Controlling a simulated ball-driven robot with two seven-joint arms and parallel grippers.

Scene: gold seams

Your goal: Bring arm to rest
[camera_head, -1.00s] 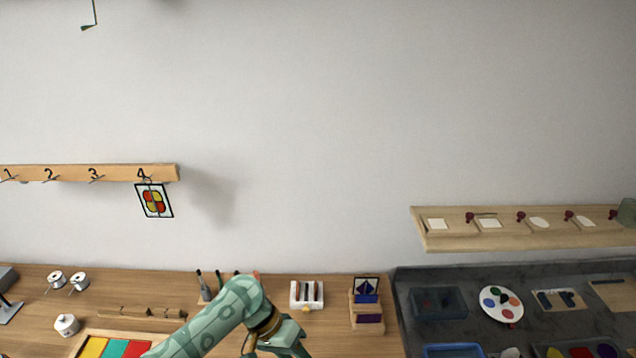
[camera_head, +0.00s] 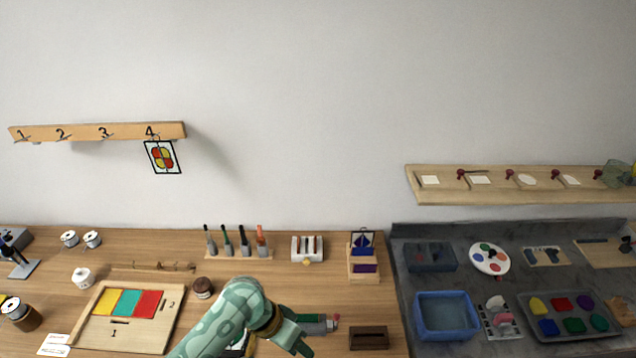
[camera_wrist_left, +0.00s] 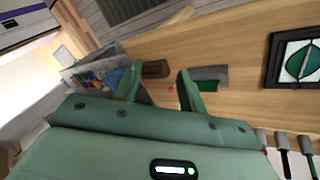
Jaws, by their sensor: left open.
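My left arm, mint green, comes in from the bottom of the head view. Its left gripper (camera_head: 296,342) is low over the front part of the wooden table (camera_head: 330,290). In the left wrist view the gripper's two green fingers (camera_wrist_left: 160,86) stand apart with nothing between them. A grey and green tool with a red end (camera_head: 320,323) lies just beside the gripper in the head view; it also shows in the left wrist view (camera_wrist_left: 210,74). A dark brown block (camera_head: 368,338) lies to the right. My right gripper is in neither view.
A rack of pens (camera_head: 238,254), a white holder (camera_head: 307,249) and a wooden card stand (camera_head: 364,268) line the back. A tray with coloured tiles (camera_head: 128,312) is at left. A dark counter with a blue bin (camera_head: 446,314) is at right. A numbered hook rail (camera_head: 97,132) is on the wall.

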